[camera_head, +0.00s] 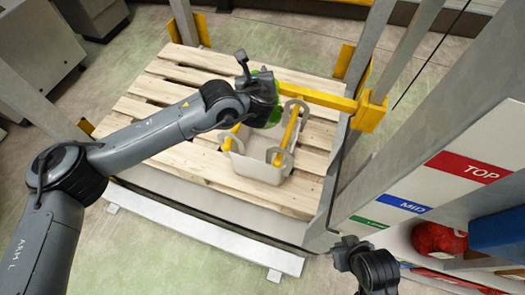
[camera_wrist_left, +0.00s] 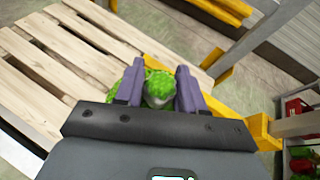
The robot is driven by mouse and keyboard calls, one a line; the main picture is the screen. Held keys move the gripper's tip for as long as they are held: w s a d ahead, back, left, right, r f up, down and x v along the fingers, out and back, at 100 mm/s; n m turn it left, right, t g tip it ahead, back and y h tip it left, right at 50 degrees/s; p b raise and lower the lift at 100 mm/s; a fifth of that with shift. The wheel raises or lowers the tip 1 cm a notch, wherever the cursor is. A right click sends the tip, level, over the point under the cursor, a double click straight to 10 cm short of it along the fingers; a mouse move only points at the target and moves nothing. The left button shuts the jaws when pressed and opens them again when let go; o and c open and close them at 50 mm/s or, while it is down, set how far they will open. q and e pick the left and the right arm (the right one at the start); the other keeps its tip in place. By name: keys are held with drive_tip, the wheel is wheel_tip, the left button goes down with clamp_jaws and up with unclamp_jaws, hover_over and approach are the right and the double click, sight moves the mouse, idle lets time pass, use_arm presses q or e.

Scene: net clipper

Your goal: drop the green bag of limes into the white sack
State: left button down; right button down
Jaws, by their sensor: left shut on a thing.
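The green bag of limes (camera_head: 268,112) is at the far end of my left arm, mostly hidden behind my left gripper (camera_head: 264,98). In the left wrist view, the green bag (camera_wrist_left: 158,85) sits between the two purple fingers of my left gripper (camera_wrist_left: 160,75), which is shut on it. The white sack (camera_head: 258,168) hangs open between yellow bars, with grey loops at its corners. The bag is at the sack's far side; I cannot tell its height above the rim. My right gripper (camera_head: 350,252) is at the lower right, apart from both; its jaws are unclear.
A wooden pallet (camera_head: 150,105) lies beneath the sack. A yellow bar (camera_head: 320,97) and grey posts (camera_head: 372,45) stand close to the left gripper's right. A shelf panel marked TOP, MID (camera_head: 440,175) and a red net bag (camera_head: 437,238) are at the right.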

use_arm(q)
drive_tip(key=shift+f+b, duration=0.8)
drive_tip(key=shift+f, duration=0.55)
drive_tip(key=c, duration=0.6)
unclamp_jaws()
drive_tip(key=shift+f, duration=0.1)
drive_tip(key=p+v, duration=0.4)
drive_tip(key=v, duration=0.7)
drive_tip(key=shift+w, duration=0.1)
